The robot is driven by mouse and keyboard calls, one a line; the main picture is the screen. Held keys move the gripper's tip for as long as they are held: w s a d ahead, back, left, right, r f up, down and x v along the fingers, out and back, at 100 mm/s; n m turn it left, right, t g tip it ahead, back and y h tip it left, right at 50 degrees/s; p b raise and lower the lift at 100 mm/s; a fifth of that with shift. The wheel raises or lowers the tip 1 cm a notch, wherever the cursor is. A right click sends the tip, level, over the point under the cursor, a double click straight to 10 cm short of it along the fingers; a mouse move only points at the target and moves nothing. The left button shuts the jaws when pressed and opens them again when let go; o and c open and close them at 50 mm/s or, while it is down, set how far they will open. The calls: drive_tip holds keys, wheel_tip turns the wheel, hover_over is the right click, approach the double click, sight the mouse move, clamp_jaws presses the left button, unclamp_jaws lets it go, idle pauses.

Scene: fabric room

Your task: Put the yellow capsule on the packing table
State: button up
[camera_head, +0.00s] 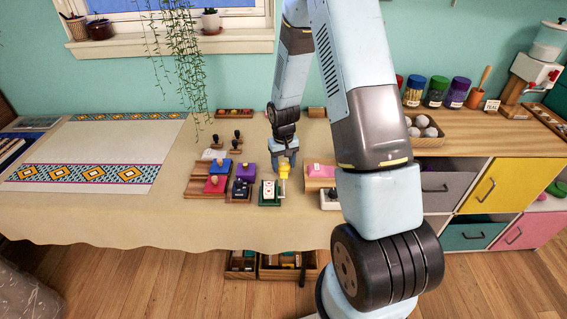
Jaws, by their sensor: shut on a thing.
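The small yellow capsule (284,172) is at the end of my arm, over the table covered with beige cloth (120,222). My gripper (284,161) is shut on the capsule and points down. The capsule is just right of a small green-edged block with a white face (268,190). I cannot tell whether the capsule touches the cloth or the things beside it. I cannot tell which surface is the packing table.
Red, blue, purple and black pieces (222,178) crowd left of the gripper. A pink piece on a wooden block (319,171) is close on the right. A patterned white cloth (100,150) covers the left. Jars (436,92) and a basket (425,132) stand on the right counter.

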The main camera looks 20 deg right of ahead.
drive_tip(key=o, duration=1)
drive_tip(key=s+r+t, duration=0.1)
drive_tip(key=s+r, duration=0.1)
drive_tip(key=r, duration=1)
drive_tip(key=s+r, duration=0.2)
drive_tip(key=r, duration=0.9)
drive_tip(key=s+r+t, duration=0.1)
drive_tip(key=s+r, duration=0.5)
drive_tip(key=s, duration=0.2)
drive_tip(key=s+r+t, duration=0.2)
drive_tip(key=s+r, duration=0.4)
drive_tip(key=s, duration=0.2)
drive_tip(key=s+r+t, duration=0.1)
drive_tip(key=s+r, duration=0.5)
drive_tip(key=s, duration=0.2)
drive_tip(key=shift+m+t, duration=0.3)
